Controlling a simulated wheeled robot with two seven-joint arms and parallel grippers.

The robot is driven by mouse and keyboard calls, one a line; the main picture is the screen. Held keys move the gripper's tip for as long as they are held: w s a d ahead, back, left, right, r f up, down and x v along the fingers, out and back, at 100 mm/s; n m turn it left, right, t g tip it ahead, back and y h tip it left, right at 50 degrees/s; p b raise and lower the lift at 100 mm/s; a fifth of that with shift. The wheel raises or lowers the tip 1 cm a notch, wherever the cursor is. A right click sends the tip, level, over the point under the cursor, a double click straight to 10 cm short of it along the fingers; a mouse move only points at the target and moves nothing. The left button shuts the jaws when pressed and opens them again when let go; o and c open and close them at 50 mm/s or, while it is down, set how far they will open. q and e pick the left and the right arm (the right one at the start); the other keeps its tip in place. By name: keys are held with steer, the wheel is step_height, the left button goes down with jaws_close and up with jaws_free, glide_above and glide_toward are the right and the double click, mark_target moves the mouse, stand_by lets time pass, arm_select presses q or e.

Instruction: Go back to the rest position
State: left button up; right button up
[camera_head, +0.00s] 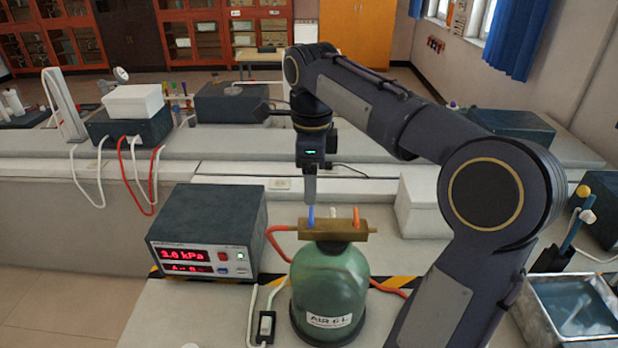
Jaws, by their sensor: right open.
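My right gripper (310,193) points straight down at the middle of the view, seen edge-on, with its jaws open. Its tips are just over the blue lever (311,215) on a brass valve block (325,234). I cannot tell whether the tips touch the lever. The block sits on top of a green bottle (329,290) labelled "AIR 6 L". An orange lever (356,216) stands on the block's right part, and a pale one (333,212) is between them. My left gripper is not in view.
A dark meter box (207,230) with a red "kPa" display stands left of the bottle. A red hose (278,240) runs to the block. A white box (423,208) is behind my right arm. A metal tray (577,304) is at the right edge.

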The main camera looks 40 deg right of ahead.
steer(key=s+a+f+n+t+y+b, duration=0.1)
steer(key=s+a+f+n+t+y, duration=0.1)
steer(key=s+a+f+n, duration=0.5)
steer(key=s+a+f+n+t+y+b, duration=0.1)
steer(key=s+a+f+n, duration=0.5)
steer(key=n, duration=1.1)
steer(key=s+f+t+b, duration=0.1)
steer(key=s+f+t, duration=0.1)
steer(key=s+f, duration=0.1)
steer(key=shift+s+a+f+t+y, duration=0.25)
steer(key=shift+s+a+t+y, duration=0.15)
